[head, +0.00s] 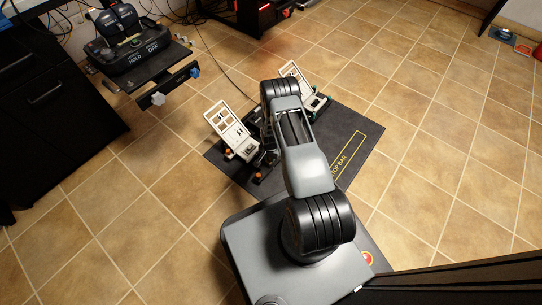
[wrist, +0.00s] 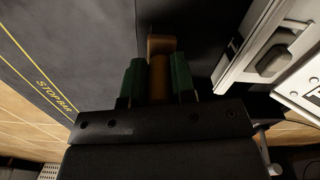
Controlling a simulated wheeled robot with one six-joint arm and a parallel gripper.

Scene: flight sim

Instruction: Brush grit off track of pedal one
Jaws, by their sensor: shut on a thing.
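My gripper (wrist: 157,80) has green fingers and is shut on a brown brush handle (wrist: 160,70) in the wrist view. The brush's bristles cannot be made out. In the head view my arm hides the gripper and the brush. Two pale pedals stand on a dark mat: a left pedal (head: 231,124) and a right pedal (head: 290,72) partly behind my arm. Which is pedal one I cannot tell. A pedal's pale frame (wrist: 262,45) shows at the right of the wrist view, beside the gripper. The tracks and any grit are hidden or too dark to see.
The dark mat (head: 365,134) has a yellow outline and "STOP BAR" lettering. A black stand (head: 150,72) with a control unit marked "HOLD" and "OFF" is at upper left, beside a dark cabinet (head: 45,100). Cables run behind the pedals. The tiled floor (head: 450,150) at right is clear.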

